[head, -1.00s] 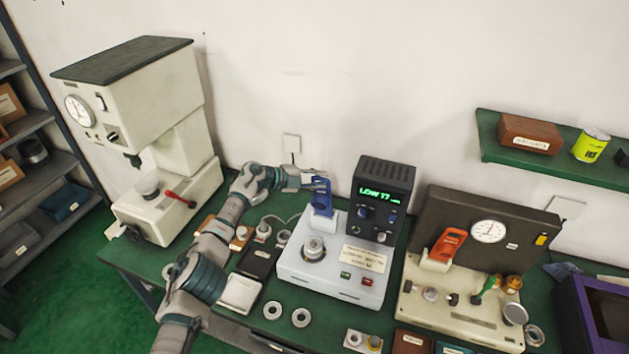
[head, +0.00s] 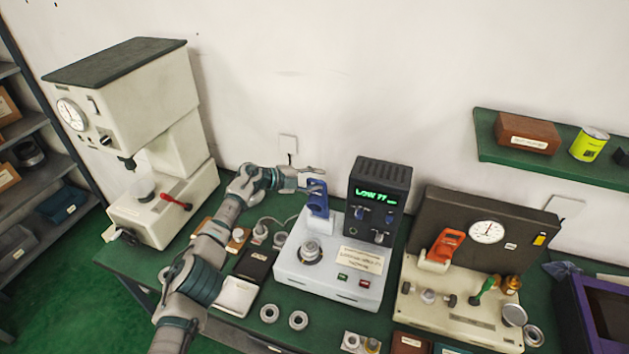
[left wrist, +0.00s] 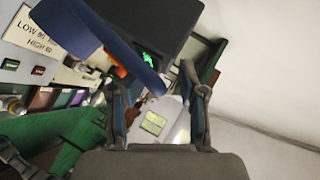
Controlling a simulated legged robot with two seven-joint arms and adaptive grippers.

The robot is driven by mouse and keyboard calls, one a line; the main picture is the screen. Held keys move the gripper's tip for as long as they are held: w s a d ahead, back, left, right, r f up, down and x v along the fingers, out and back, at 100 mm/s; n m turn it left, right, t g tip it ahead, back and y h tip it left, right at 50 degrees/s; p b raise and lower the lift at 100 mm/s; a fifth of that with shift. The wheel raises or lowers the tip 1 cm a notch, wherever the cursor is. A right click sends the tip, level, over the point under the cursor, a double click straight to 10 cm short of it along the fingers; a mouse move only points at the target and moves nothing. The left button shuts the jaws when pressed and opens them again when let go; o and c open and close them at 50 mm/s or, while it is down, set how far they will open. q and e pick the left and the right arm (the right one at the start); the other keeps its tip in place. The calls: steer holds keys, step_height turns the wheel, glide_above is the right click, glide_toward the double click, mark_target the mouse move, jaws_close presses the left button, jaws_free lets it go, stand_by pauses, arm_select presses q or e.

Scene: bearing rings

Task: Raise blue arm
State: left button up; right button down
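The blue arm (head: 318,203) stands upright at the back of a white bench unit (head: 325,280), left of its dark display box (head: 376,205). In the left wrist view the blue arm (left wrist: 105,42) crosses the upper left, close to the camera. My left gripper (head: 313,178) is at the top of the blue arm, on its left and back side. Contact cannot be told. My right gripper is not in view.
A metal ring (head: 311,251) sits on the white unit. A tall cream press (head: 140,130) stands left, and a gauge panel with an orange lever (head: 441,248) stands right. Loose rings (head: 298,320) lie in front. The wall is close behind.

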arm_select(q)
steer(key=shift+s+d, duration=0.1)
steer(key=v, duration=1.1)
steer(key=shift+a, duration=0.4)
steer(key=shift+a, duration=0.35)
